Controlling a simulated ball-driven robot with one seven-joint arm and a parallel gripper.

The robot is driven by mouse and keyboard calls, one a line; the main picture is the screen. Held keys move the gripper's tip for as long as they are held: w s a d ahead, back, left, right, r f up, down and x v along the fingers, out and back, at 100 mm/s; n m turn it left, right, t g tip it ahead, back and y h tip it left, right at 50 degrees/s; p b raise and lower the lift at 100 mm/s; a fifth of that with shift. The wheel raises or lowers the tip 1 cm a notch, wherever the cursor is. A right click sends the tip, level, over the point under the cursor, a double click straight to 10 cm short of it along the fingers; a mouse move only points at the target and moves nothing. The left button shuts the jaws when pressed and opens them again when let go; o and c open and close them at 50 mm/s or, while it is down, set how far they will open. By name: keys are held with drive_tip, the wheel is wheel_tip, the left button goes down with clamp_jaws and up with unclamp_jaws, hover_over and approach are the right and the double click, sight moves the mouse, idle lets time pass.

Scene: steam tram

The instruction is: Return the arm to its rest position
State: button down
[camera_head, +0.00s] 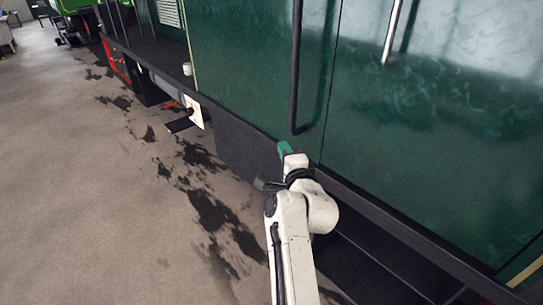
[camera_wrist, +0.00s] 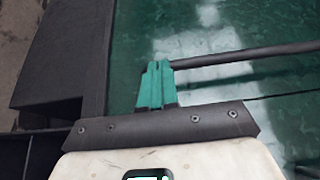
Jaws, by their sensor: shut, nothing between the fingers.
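My white arm reaches up from the bottom of the head view, and my gripper (camera_head: 284,149) with its green fingers is in front of the dark green side of the tram (camera_head: 250,60). In the wrist view the green fingers of my gripper (camera_wrist: 156,72) are together with nothing between them. A black handrail (camera_head: 296,70) runs down the tram side and ends a little above my gripper in the head view. In the wrist view the handrail (camera_wrist: 250,53) appears right beside the fingertips; I cannot tell whether they touch.
A black ledge (camera_head: 400,230) runs along the tram's lower edge beside my arm. A silver rail (camera_head: 392,30) is at the upper right. A white plate with a dark bar (camera_head: 196,115) sticks out from the lower side. The stained concrete floor (camera_head: 80,200) on the left is open.

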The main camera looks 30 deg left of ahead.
drive_tip(key=shift+s+a, duration=0.25)
drive_tip(key=shift+s, duration=0.4)
drive_tip(key=shift+s+a, duration=0.25)
drive_tip(key=shift+s, duration=0.45)
drive_tip(key=shift+s+a, duration=0.25)
drive_tip(key=shift+s, duration=0.4)
drive_tip(key=s+d+f+n+g+h, duration=0.25)
drive_tip(key=d+f, duration=0.35)
drive_tip(key=d, duration=0.5)
drive_tip(key=s+d+f+n+g+h, duration=0.1)
drive_tip(key=s+d+f+h, duration=0.15)
drive_tip(key=d+f, duration=0.6)
drive_tip(key=s+d+f+n+g+h, duration=0.1)
drive_tip(key=s+d+f+n+h, duration=0.2)
drive_tip(key=d, duration=1)
drive_tip(key=s+d+f+n+g+h, duration=0.1)
drive_tip(key=s+d+f+g, duration=0.15)
drive_tip(key=s+d, duration=0.5)
drive_tip(key=s+d+f+n+g+h, duration=0.1)
drive_tip(key=s+d+f+g+h, duration=0.1)
drive_tip(key=s+d+f, duration=0.5)
drive_tip(key=s+d+r+g, duration=0.1)
drive_tip(key=s+d+g, duration=0.1)
drive_tip(key=s, duration=0.8)
drive_tip(key=s+d+r+n+g, duration=0.1)
drive_tip(key=s+d+r+g, duration=0.1)
drive_tip(key=s, duration=0.8)
drive_tip(key=shift+d+r+h, duration=0.2)
drive_tip(key=shift+d+h, duration=0.05)
drive_tip(key=shift+h, duration=0.05)
